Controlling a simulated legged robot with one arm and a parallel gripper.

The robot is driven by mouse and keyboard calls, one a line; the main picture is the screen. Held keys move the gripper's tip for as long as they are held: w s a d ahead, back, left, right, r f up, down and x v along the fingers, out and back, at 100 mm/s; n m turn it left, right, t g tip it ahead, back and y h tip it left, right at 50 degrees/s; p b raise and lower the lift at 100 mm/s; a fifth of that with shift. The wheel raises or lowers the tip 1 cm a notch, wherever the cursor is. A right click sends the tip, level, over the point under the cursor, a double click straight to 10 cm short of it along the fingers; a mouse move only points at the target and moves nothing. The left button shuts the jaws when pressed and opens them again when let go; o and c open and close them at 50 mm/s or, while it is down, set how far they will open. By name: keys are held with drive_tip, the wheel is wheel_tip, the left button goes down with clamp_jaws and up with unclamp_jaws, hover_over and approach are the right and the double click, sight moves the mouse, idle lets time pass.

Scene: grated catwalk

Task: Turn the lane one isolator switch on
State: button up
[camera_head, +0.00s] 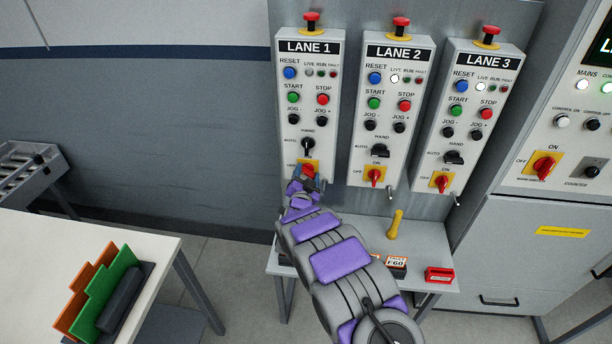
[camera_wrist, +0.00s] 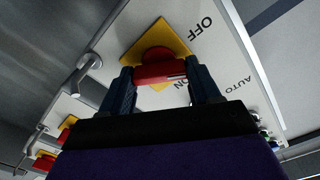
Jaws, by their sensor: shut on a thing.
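The LANE 1 box (camera_head: 309,100) is the leftmost of three grey-white control boxes. Its isolator switch (camera_head: 308,171) is a red knob on a yellow plate at the box's lower end, partly covered by my gripper (camera_head: 307,183) in the head view. In the wrist view, the red knob (camera_wrist: 155,66) sits between the two dark fingers of my gripper (camera_wrist: 158,76), which is shut on it. OFF and ON labels show beside the plate there, with ON partly hidden by a finger. A pale mark shows near the knob's right end; which label it points to I cannot tell. LANE 1's LIVE lamp (camera_head: 309,72) looks unlit.
LANE 2 (camera_head: 396,110) and LANE 3 (camera_head: 477,110) boxes stand close on the right, each with a similar red isolator and a lit LIVE lamp. A small shelf (camera_head: 425,262) below holds a yellow-handled item (camera_head: 395,224) and a red block (camera_head: 439,275). A white table (camera_head: 50,240) stands at left.

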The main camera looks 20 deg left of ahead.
drive_tip(key=m+b, duration=0.1)
drive_tip(key=m, duration=0.4)
drive_tip(key=shift+f+m, duration=0.15)
drive_tip(key=shift+m, duration=0.15)
drive_tip(key=shift+d+f+m+b, duration=0.1)
drive_tip(key=shift+m+b, duration=0.8)
drive_tip(key=shift+m, duration=0.55)
drive_tip(key=shift+d+f+m+b, duration=0.1)
drive_tip(key=shift+m+b, duration=0.75)
drive_tip(key=shift+m, duration=0.6)
drive_tip(key=o, duration=1.1)
drive_tip(key=shift+w, duration=0.15)
drive_tip(key=shift+c, duration=0.2)
drive_tip(key=shift+r, duration=0.1)
